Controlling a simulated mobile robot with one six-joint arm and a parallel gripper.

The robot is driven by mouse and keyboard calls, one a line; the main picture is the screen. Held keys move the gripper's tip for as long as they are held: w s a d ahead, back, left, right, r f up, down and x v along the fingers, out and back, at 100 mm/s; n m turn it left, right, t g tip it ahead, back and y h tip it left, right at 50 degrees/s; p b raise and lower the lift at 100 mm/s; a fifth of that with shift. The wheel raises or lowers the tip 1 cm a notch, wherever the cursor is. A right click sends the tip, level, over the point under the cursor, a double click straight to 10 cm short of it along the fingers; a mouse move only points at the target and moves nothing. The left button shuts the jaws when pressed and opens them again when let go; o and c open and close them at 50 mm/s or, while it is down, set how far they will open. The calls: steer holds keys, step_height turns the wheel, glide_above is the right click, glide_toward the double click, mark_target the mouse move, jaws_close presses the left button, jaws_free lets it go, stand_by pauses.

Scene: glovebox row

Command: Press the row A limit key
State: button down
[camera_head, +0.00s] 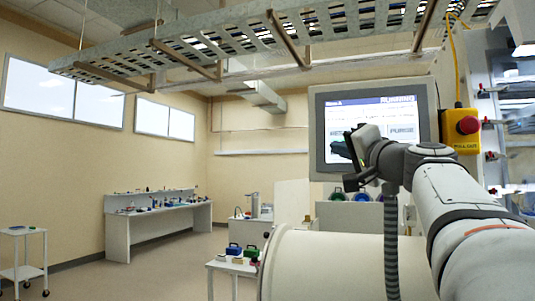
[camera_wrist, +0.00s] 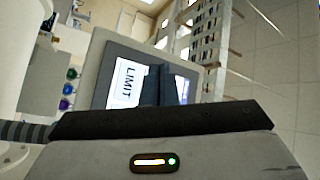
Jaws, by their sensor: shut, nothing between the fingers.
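A grey-framed touch screen (camera_head: 372,104) stands right of centre in the head view, with blurred heading text and a key that reads PURGE. In the wrist view the screen appears turned on its side, and a pale key reading LIMIT (camera_wrist: 124,86) shows left of my fingers. My gripper (camera_head: 352,147) is in front of the lower left of the screen and hides part of it. In the wrist view my gripper (camera_wrist: 162,72) has its dark fingers together and empty, overlapping the screen beside the LIMIT lettering. I cannot tell whether the fingertips touch the screen.
A red emergency button (camera_head: 468,125) on a yellow box sits right of the screen. Coloured round caps (camera_wrist: 68,89) lie beside the screen frame. A cable tray (camera_head: 230,38) hangs overhead. A workbench (camera_head: 131,227) and trolley stand far left, with open floor between.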

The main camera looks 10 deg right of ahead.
steer(key=w+d+p, duration=0.3)
steer(key=w+d, duration=0.2)
steer(key=w, duration=0.2)
steer(key=shift+w, duration=0.2)
stand_by(0.4)
steer(key=shift+w+f, duration=0.1)
steer(key=shift+f, duration=0.05)
stand_by(1.8)
steer(key=shift+w+d, duration=0.15)
steer(key=shift+d, duration=0.05)
steer(key=shift+w+d+b, duration=0.2)
steer(key=shift+w+b, duration=0.1)
stand_by(0.7)
steer(key=shift+s+a, duration=0.1)
steer(key=shift+s, duration=0.05)
steer(key=shift+s+a+b, duration=0.35)
steer(key=shift+s+b, duration=0.15)
steer(key=shift+b, duration=0.1)
